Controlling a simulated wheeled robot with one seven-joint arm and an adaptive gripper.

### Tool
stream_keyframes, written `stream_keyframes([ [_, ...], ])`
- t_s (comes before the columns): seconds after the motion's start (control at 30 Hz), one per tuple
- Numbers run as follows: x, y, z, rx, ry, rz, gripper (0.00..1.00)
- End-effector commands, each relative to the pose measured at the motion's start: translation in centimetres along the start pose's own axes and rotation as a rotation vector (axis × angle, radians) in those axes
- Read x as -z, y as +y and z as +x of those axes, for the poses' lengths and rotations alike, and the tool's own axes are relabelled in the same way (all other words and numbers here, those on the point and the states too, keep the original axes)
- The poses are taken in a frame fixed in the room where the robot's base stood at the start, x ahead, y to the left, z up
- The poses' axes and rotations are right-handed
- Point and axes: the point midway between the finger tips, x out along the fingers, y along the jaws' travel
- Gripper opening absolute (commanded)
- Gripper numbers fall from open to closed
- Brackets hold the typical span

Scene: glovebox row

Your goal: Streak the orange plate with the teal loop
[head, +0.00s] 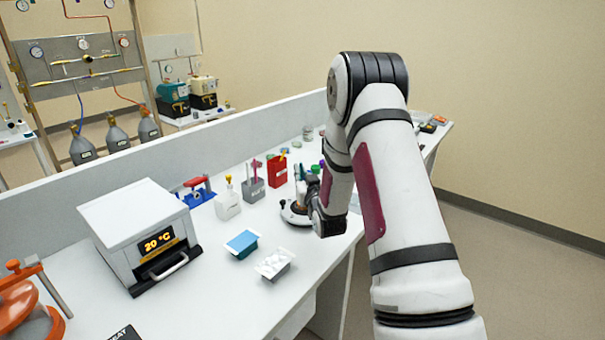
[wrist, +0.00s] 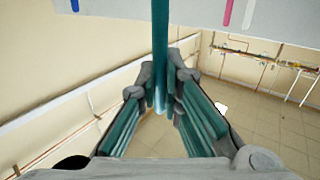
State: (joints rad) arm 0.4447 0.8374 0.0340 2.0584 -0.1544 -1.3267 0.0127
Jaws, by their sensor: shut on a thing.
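My gripper (wrist: 163,78) is shut on an upright teal rod, the teal loop (wrist: 160,35), in the wrist view. The rod runs from between the fingers up past the top edge of the picture, so its far end is out of view. In the head view my gripper (head: 314,190) is small and dark, at the far end of my bent arm over the bench. A thin teal stick (head: 301,171) shows just left of it. I cannot make out the orange plate in either view.
A white heater box (head: 142,232) reading 20 °C stands on the bench. A blue-topped tray (head: 243,243), a white tray (head: 275,264), a red holder (head: 277,173) and a grey holder (head: 253,190) stand nearby. A round device (head: 293,213) sits beside my gripper. The front bench area is fairly clear.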

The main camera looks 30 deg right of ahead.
Motion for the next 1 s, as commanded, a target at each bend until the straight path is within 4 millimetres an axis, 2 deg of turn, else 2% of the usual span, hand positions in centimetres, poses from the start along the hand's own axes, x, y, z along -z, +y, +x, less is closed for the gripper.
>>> stream_keyframes([
  [1.0, 0.03, -0.53, 0.66, 0.000, 0.000, 0.000, 0.00],
])
